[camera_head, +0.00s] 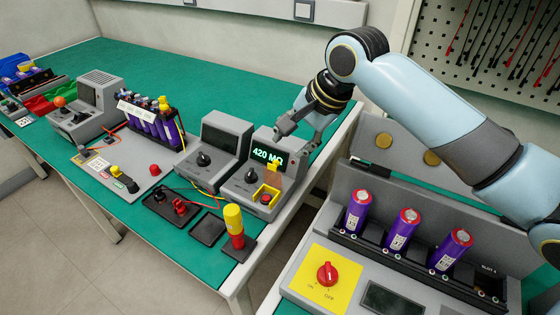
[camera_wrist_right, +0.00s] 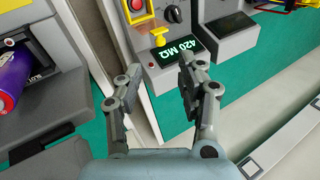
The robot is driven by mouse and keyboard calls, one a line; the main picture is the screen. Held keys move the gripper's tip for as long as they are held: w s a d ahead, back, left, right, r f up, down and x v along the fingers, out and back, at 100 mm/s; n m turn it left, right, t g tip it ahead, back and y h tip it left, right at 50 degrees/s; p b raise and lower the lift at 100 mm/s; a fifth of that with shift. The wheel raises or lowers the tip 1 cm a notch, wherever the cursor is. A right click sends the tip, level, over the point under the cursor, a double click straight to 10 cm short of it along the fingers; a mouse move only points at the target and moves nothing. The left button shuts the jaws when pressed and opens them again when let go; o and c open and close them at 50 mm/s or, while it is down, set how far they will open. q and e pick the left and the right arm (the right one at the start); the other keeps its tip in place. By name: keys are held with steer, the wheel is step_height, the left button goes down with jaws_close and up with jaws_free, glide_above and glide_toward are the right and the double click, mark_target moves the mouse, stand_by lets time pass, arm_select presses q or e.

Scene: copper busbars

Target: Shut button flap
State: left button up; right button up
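The yellow button flap (camera_head: 274,171) stands raised at the back of a yellow button housing (camera_head: 265,195) on the grey meter, which reads "420 MΩ" (camera_head: 267,155). The red button inside is uncovered. In the right wrist view the flap (camera_wrist_right: 158,35) shows at the top, between the red button (camera_wrist_right: 137,5) and the lit display (camera_wrist_right: 178,52). My right gripper (camera_head: 300,130) is above and behind the meter, apart from the flap. In the right wrist view its two fingers (camera_wrist_right: 155,92) are spread with nothing between them. My left gripper is not in view.
A second grey meter (camera_head: 221,140) with a dark screen stands left of the first. A yellow and red cylinder (camera_head: 234,225) stands in front. A grey console with purple cells (camera_head: 405,228) is at the right. The green table (camera_head: 190,75) is clear at the back.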

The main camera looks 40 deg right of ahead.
mark_target(278, 162)
steer(key=b+x, duration=0.1)
steer(key=x, duration=0.7)
jaws_close()
